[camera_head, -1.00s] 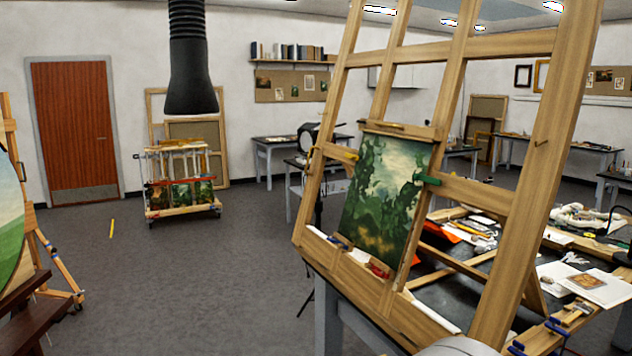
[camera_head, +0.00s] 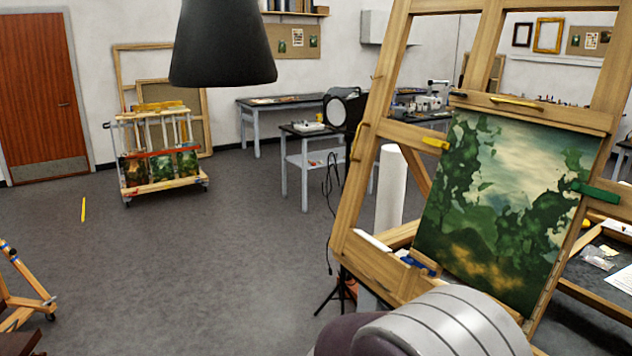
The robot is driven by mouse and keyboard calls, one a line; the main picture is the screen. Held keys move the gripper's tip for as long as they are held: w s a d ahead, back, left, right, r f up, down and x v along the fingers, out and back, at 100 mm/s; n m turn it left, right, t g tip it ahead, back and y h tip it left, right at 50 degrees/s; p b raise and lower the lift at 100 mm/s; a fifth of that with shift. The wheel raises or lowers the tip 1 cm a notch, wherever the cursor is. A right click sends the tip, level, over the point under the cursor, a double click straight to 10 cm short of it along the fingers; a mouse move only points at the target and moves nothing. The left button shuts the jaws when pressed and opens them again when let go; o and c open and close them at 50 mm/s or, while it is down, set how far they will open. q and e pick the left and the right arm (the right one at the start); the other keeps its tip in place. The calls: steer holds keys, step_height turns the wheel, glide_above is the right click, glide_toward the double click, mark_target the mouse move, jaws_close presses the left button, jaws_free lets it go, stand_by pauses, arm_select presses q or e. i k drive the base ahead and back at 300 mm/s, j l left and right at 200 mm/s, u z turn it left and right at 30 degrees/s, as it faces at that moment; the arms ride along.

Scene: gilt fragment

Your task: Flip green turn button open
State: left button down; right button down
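The green turn button (camera_head: 597,192) is a small bar on the right upright of the wooden easel frame (camera_head: 372,150). Its left end reaches over the right edge of the green landscape painting (camera_head: 500,200). A yellow turn button (camera_head: 436,143) is at the painting's left edge, and another yellow bar (camera_head: 516,103) lies along the rail above it. A blue piece (camera_head: 418,266) shows at the lower left corner. Neither of my grippers shows in this view.
A black hood (camera_head: 222,45) hangs at the upper left. A wheeled rack (camera_head: 160,160) with small paintings stands beyond open grey floor. A lamp stand (camera_head: 345,110) and worktables (camera_head: 300,135) are behind the easel. A bench with papers (camera_head: 605,280) is at the right.

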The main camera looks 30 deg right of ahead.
mark_target(611, 198)
steer(key=i+z, duration=0.35)
steer(key=i+j+z, duration=0.35)
steer(key=i, duration=0.2)
steer(key=i+j+z, duration=0.2)
steer(key=i+z, duration=0.35)
steer(key=z, duration=0.25)
steer(key=i+j+z, duration=0.2)
steer(key=z, duration=0.2)
steer(key=i+j+z, duration=0.2)
steer(key=z, duration=0.25)
steer(key=i+j+z, duration=0.15)
steer(key=z, duration=0.3)
steer(key=i+j+z, duration=0.1)
steer(key=j+z, duration=0.6)
steer(key=z, duration=0.15)
